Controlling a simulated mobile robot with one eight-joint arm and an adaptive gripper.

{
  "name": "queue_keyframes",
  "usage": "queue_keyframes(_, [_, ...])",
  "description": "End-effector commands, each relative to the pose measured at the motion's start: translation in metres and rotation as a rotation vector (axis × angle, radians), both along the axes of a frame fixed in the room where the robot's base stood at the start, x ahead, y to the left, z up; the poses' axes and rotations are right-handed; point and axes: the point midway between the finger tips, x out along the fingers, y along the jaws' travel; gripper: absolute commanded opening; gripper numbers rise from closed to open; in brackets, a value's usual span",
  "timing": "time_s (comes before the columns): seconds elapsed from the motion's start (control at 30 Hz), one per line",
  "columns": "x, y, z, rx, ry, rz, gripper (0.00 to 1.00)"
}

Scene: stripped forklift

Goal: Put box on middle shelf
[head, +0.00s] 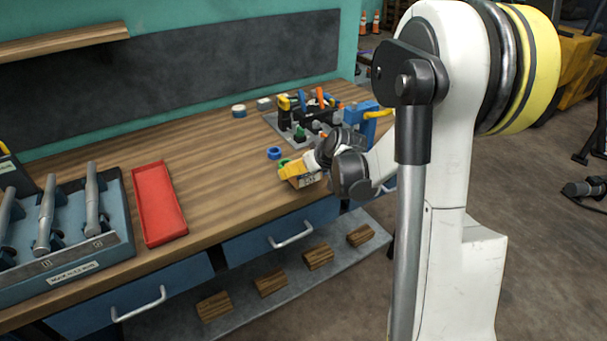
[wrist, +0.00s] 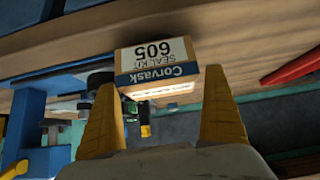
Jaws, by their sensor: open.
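The box (head: 308,181) is a small cardboard carton near the front edge of the wooden bench top, partly hidden by my gripper in the head view. In the wrist view the box (wrist: 157,58) has a white and dark blue label reading "Corvask Seal Kit 605", seen upside down. My gripper (wrist: 160,82) is open, with its yellow fingers apart on either side of the box's near end. In the head view my gripper (head: 293,169) is at the box. I cannot tell whether the fingers touch it. A grey shelf (head: 335,258) below the drawers holds several wooden blocks.
A red tray (head: 160,203) and a blue tool holder (head: 75,262) are on the left of the bench. A blue ring (head: 274,153), a tool rack (head: 300,125) and a blue vise (head: 362,118) stand near my gripper. A wooden shelf (head: 60,43) hangs upper left.

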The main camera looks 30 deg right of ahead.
Motion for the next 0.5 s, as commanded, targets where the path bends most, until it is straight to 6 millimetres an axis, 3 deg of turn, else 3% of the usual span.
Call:
queue_keyframes(0.03, [-0.0001,0.0,0.0005,0.0,0.0,0.0,0.97])
queue_keyframes(0.2, [-0.0001,0.0,0.0006,0.0,0.0,0.0,0.45])
queue_keyframes(0.23, [-0.0001,0.0,0.0006,0.0,0.0,0.0,0.39])
queue_keyframes(0.5, [-0.0001,0.0,0.0013,0.0,0.0,0.0,0.39])
